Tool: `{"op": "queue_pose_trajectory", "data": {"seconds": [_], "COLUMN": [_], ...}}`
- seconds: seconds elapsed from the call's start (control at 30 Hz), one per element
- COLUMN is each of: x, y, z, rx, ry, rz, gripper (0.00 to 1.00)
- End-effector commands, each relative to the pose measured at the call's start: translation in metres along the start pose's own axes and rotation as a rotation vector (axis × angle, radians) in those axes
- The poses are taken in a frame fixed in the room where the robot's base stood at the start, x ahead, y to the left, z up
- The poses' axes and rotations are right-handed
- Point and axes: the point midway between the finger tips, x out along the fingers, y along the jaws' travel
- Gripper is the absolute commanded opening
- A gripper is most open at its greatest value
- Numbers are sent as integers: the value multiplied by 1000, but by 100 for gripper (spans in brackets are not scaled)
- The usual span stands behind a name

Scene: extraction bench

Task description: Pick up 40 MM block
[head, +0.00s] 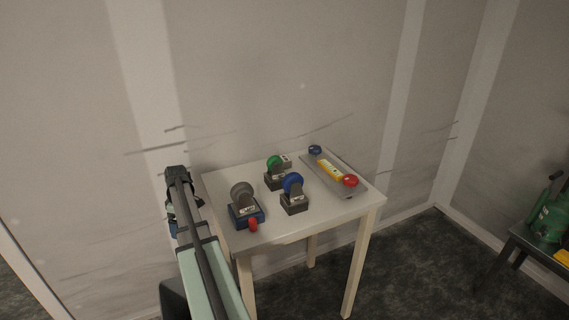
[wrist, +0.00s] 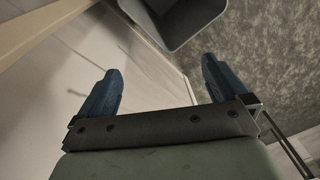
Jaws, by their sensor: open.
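Several small dark blocks with label plates stand on the white table (head: 225,180) in the head view. One has a grey round head and a blue base (head: 246,212), with a red knob at its front. One has a green head (head: 276,178), and one has a blue head (head: 293,200). The labels are too small to read, so I cannot tell which is the 40 MM block. My gripper (wrist: 160,65) is open and empty, with its two blue fingers apart in the wrist view. It is left of the table in the head view, away from the blocks.
A grey tray (head: 338,183) at the table's right holds a yellow labelled bar (head: 330,170) between a blue knob (head: 315,149) and a red knob (head: 350,180). A grey bin (wrist: 180,22) shows beyond my fingers. A green object (head: 549,220) stands on a dark bench at far right.

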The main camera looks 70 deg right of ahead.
Motion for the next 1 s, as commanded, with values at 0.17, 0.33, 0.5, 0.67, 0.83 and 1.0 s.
{"op": "queue_pose_trajectory", "data": {"seconds": [0.17,0.33,0.5,0.67,0.83,1.0], "x": [-63,-111,-139,-169,-213,-254], "y": [46,74,124,178,244,293], "z": [19,37,69,116,188,263], "rx": [-26,-50,-114,-200,-312,-419], "ry": [36,58,37,3,-42,-79], "rz": [45,80,92,96,91,74], "gripper": [100,100,100,100,100,100]}}
